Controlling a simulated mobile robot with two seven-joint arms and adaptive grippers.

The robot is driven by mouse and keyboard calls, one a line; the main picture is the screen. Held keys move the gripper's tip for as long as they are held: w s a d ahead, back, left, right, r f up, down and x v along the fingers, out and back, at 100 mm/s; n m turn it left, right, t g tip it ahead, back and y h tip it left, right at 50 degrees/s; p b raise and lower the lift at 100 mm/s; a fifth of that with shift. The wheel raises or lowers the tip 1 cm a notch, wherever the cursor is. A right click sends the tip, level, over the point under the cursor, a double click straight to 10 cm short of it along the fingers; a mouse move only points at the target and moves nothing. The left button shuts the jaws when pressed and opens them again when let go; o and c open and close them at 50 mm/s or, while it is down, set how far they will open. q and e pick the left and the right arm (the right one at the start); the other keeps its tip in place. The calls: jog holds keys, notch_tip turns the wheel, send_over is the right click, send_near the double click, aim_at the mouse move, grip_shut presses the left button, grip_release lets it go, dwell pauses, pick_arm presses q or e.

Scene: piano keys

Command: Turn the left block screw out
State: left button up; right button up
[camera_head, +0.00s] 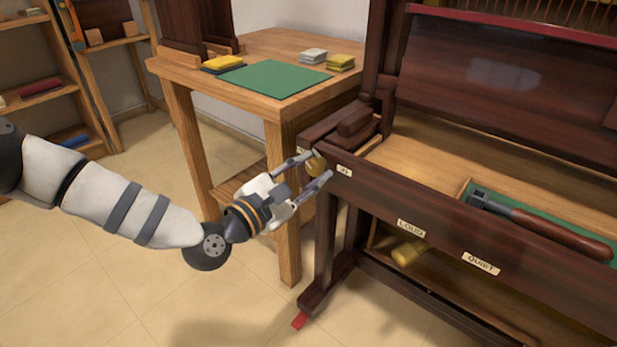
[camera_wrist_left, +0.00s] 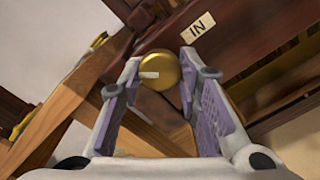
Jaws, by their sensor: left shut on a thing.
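The left block screw shows as a round brass knob (camera_head: 316,165) at the left end of the piano's dark front rail. My left gripper (camera_head: 317,168) has one finger on each side of the knob and is shut on it. In the left wrist view the brass knob (camera_wrist_left: 162,68) sits between the fingertips, with a small pale mark on its face. A white label reading "IN" (camera_wrist_left: 198,28) is on the dark wood beside it. The knob's shaft is hidden behind its head. My right gripper is in no view.
The dark front rail (camera_head: 385,199) carries labels "LOUD" (camera_head: 411,228) and "QUIET" (camera_head: 481,263). A wooden-handled tool (camera_head: 540,225) lies in a green-lined tray inside. A wooden table (camera_head: 225,90) with a green mat (camera_head: 275,79) stands behind my left arm.

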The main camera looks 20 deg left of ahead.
pick_arm(q)
jog(key=n+b, duration=0.2)
jog(key=n, duration=0.1)
jog(key=n+b, duration=0.2)
jog(key=shift+d+f, duration=0.1)
jog(key=shift+f, duration=0.15)
jog(key=shift+r+n+b, duration=0.15)
jog(key=shift+n+b, duration=0.95)
jog(key=shift+n, duration=0.4)
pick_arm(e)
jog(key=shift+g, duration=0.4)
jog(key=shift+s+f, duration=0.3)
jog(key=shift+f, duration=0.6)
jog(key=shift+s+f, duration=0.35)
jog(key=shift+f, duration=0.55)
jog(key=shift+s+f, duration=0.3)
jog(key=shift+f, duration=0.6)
pick_arm(q)
jog(key=o, duration=1.1)
jog(key=v, duration=1.2)
jog(key=shift+s+r, duration=0.1)
